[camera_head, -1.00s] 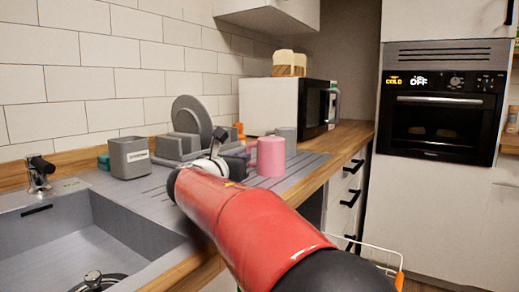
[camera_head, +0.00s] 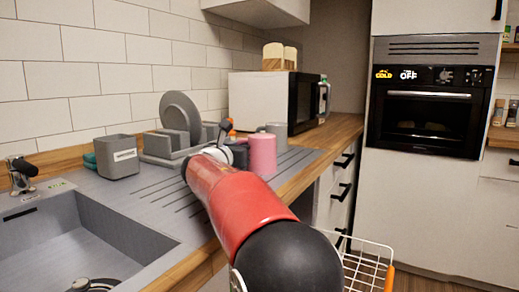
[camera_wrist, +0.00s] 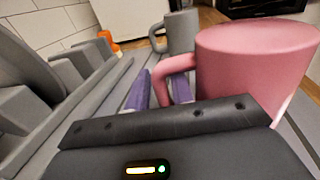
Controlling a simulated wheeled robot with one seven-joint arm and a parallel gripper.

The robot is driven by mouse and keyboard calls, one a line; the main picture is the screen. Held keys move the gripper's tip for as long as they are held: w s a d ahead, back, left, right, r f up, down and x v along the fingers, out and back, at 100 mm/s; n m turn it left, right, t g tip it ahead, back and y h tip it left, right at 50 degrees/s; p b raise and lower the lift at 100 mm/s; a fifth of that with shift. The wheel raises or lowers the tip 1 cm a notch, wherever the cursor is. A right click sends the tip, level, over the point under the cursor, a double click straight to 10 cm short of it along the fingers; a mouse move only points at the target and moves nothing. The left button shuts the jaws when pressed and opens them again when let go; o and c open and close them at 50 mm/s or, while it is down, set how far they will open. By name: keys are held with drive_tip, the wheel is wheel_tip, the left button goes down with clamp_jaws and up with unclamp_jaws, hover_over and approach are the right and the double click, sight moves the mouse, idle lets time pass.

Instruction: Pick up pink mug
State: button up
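The pink mug (camera_head: 263,155) stands upright on the ribbed drainboard, at the far end of my red arm. In the wrist view the mug (camera_wrist: 255,65) fills the right side, with its handle pointing left. My gripper (camera_wrist: 160,88) has two purple fingers spread apart, with the mug's handle between them in the picture. Whether a finger touches the handle I cannot tell. In the head view my arm hides most of the gripper.
A grey mug (camera_wrist: 181,33) stands just behind the pink one. A grey dish rack (camera_head: 160,148) with plates and a grey caddy (camera_head: 118,157) are to the left. The sink (camera_head: 75,235) is front left. A microwave (camera_head: 275,98) stands behind.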

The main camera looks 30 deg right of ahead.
clamp_jaws()
drive_tip(key=shift+r, duration=0.15)
